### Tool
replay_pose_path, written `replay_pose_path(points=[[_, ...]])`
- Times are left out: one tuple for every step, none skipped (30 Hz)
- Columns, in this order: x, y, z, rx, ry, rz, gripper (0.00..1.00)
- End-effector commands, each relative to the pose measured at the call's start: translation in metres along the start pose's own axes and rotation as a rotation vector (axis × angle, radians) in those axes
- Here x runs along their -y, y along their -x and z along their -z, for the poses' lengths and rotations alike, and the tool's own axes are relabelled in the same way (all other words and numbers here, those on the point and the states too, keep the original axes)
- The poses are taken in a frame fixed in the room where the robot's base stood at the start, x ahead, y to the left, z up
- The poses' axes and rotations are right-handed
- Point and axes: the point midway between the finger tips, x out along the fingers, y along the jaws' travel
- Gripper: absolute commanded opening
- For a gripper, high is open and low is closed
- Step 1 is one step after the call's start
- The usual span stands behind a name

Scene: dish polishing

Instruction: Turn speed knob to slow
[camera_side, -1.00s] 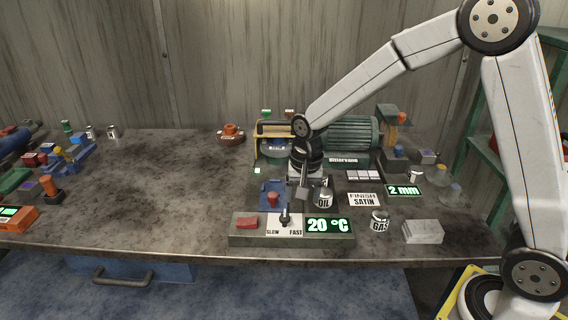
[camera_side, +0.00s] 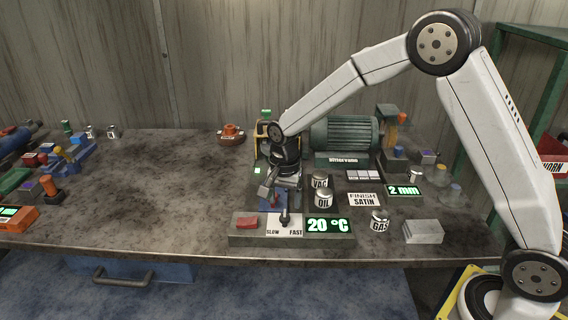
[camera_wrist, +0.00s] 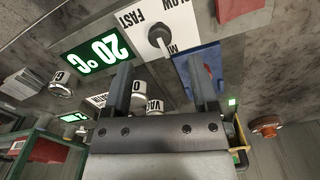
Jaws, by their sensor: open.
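The speed knob (camera_side: 285,221) stands on a white plate marked SLOW and FAST (camera_side: 272,231) on the grey control box. It also shows in the wrist view as a dark knob (camera_wrist: 159,36) with its shaft pointing towards me. My gripper (camera_side: 279,190) is above and just behind the control box, over the blue block. In the wrist view my gripper (camera_wrist: 163,88) has its two fingers wide apart, with nothing between them. The knob lies ahead of the fingertips, roughly in line with the gap.
A red button (camera_side: 247,222) sits left of the plate and a 20 °C display (camera_side: 329,226) right of it. VAC (camera_side: 320,180), OIL (camera_side: 324,199) and GAS (camera_side: 379,221) cans stand nearby. A motor (camera_side: 344,138) stands behind.

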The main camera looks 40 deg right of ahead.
Motion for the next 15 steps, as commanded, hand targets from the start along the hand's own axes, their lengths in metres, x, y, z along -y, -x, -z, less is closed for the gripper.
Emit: replay_pose_path(points=[[-0.001,-0.007,0.0,0.001,0.0,-0.003,0.75],[-0.001,-0.011,0.0,0.002,0.0,-0.003,0.75],[-0.001,-0.016,0.0,0.002,0.0,-0.003,0.75],[-0.001,-0.02,0.0,0.001,0.0,-0.003,0.75],[-0.001,-0.024,0.0,0.002,0.0,-0.003,0.75],[-0.001,-0.029,0.0,0.002,0.0,-0.003,0.75],[-0.001,-0.032,0.0,0.001,0.0,-0.002,0.75],[-0.001,-0.035,0.0,0.001,0.0,-0.002,0.75],[-0.001,-0.039,0.0,0.001,0.0,-0.002,0.75],[0.0,-0.042,0.0,0.001,0.0,-0.002,0.75],[0.0,-0.044,0.0,0.001,0.0,-0.002,0.75],[0.0,-0.047,0.0,0.001,0.001,-0.001,0.75],[0.0,-0.048,0.0,0.001,0.0,-0.001,0.75],[0.0,-0.05,0.0,0.001,0.0,-0.001,0.75],[0.0,-0.051,0.0,0.0,0.001,0.0,0.75]])
